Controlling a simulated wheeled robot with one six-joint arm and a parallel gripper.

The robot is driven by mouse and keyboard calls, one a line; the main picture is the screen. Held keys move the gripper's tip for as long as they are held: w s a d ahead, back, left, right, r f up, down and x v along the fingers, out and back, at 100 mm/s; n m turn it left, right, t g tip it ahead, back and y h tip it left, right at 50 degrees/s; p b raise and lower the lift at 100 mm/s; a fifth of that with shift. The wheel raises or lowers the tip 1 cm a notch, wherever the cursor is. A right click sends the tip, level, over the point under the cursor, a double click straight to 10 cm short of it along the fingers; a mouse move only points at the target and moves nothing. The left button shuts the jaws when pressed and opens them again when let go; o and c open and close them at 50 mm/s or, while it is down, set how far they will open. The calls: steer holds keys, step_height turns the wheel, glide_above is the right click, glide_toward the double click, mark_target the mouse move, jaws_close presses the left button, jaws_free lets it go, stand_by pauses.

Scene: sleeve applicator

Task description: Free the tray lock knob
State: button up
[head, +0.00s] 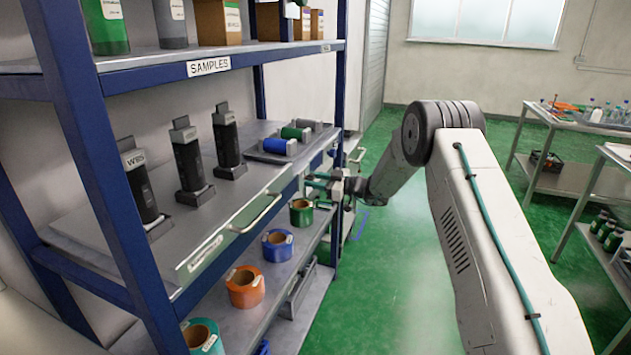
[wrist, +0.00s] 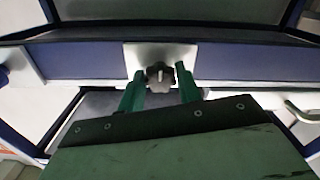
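The lock knob (wrist: 160,75) is dark and lobed, with a light mark on its face. It sits on a pale plate on the blue shelf beam in the wrist view. My gripper (head: 317,183) is at the shelf's front edge in the head view, where I cannot make out the knob. In the wrist view its two green fingers stand apart, one on each side of the knob, with a small gap visible on both sides. I cannot tell how far the tips reach along it. The sliding tray (head: 190,262), with a bar handle, is on the middle shelf.
Black upright devices and a holder with coloured cylinders (head: 281,146) stand on the middle level. Tape rolls, including an orange one (head: 245,287), sit on the shelf below. Blue posts frame the rack. The green floor (head: 400,270) to the right is open, with carts farther right.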

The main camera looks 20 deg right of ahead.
steer(key=o, duration=0.4)
steer(key=shift+d+f, duration=0.15)
steer(key=shift+c, duration=0.2)
steer(key=v, duration=0.7)
steer(key=shift+s+d, duration=0.2)
steer(key=shift+s, duration=0.1)
